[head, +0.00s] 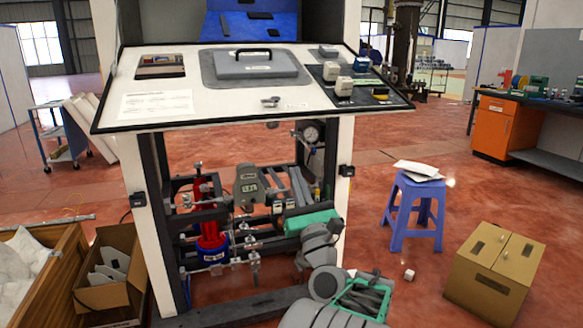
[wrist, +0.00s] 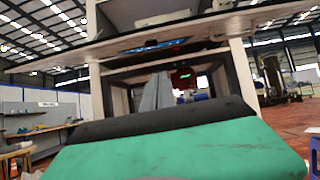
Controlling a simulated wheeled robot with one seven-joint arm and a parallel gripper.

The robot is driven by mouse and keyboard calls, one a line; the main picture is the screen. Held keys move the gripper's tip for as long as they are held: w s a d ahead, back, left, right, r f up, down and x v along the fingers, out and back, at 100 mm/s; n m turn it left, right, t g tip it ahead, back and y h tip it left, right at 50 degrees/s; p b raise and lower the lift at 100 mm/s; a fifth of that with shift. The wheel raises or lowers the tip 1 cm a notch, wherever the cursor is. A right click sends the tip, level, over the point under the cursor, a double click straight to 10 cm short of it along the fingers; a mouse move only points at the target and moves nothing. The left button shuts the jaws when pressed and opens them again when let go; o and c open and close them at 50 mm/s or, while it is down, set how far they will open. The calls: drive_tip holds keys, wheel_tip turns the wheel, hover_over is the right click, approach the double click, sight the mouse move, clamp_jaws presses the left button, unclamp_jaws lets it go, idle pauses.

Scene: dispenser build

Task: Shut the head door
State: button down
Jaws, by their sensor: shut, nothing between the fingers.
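The head door (head: 215,108), a white panel with a black edge, hangs folded down toward me, nearly level, at the front of the white dispenser cabinet (head: 130,172). A grey lid with a black handle (head: 255,65) and several small items show on its upper face. In the wrist view, the door's underside (wrist: 75,55) spans above. My gripper (head: 297,172) is below the door, in front of the open lower frame, with its grey fingers pointing up. The fingers (wrist: 155,92) are shut and empty. I see no contact with the door.
A blue stool (head: 415,210) and a cardboard box (head: 495,270) stand to the right. A wooden crate (head: 55,285) and an open carton (head: 110,290) are at the lower left. A red cylinder and pipework (head: 205,215) fill the lower frame. Floor between cabinet and stool is clear.

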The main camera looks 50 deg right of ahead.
drive_tip(key=w+d+r+p, duration=0.1)
drive_tip(key=w+r+p, duration=0.1)
drive_tip(key=r, duration=0.3)
drive_tip(key=w+d+r+p, duration=0.2)
drive_tip(key=w+r+p, duration=0.1)
drive_tip(key=r+p, duration=0.1)
drive_tip(key=shift+d+r+m+h+p, duration=0.3)
drive_tip(key=shift+r+p, duration=0.1)
drive_tip(key=shift+p, duration=0.35)
